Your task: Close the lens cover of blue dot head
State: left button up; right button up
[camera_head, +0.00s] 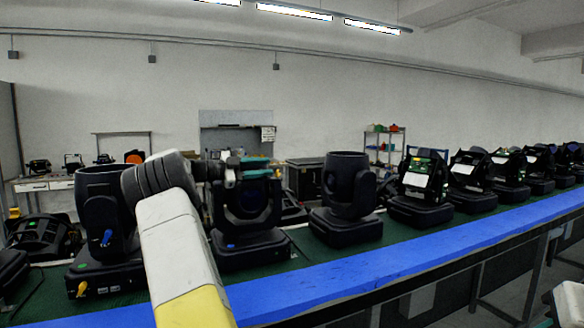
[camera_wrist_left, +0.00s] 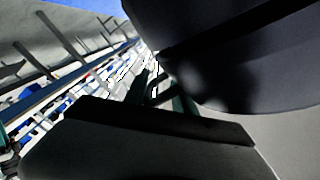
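The black moving head (camera_head: 250,205) with a small blue dot (camera_head: 231,246) on its base stands on the green bench top, its round lens facing me. A flat teal edge (camera_head: 256,162) shows at its top; it looks like the raised lens cover, but I cannot be sure. My left gripper (camera_head: 232,172) is at the upper left of this head, close to that edge. Whether it touches is unclear. In the left wrist view, large dark shapes (camera_wrist_left: 150,120) fill the near field and hide the fingertips' contact.
Another black head (camera_head: 100,215) stands left, partly behind my left arm, and one (camera_head: 347,195) stands right. Several more heads (camera_head: 420,185) line the bench further right. A blue strip (camera_head: 400,262) runs along the bench's front edge and is clear.

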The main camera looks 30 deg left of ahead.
pick_arm(q)
jog(key=shift+r, duration=0.15)
jog(key=shift+s, duration=0.1)
jog(key=v, duration=0.7)
jog(key=shift+s+a, duration=0.25)
jog(key=shift+a, duration=0.05)
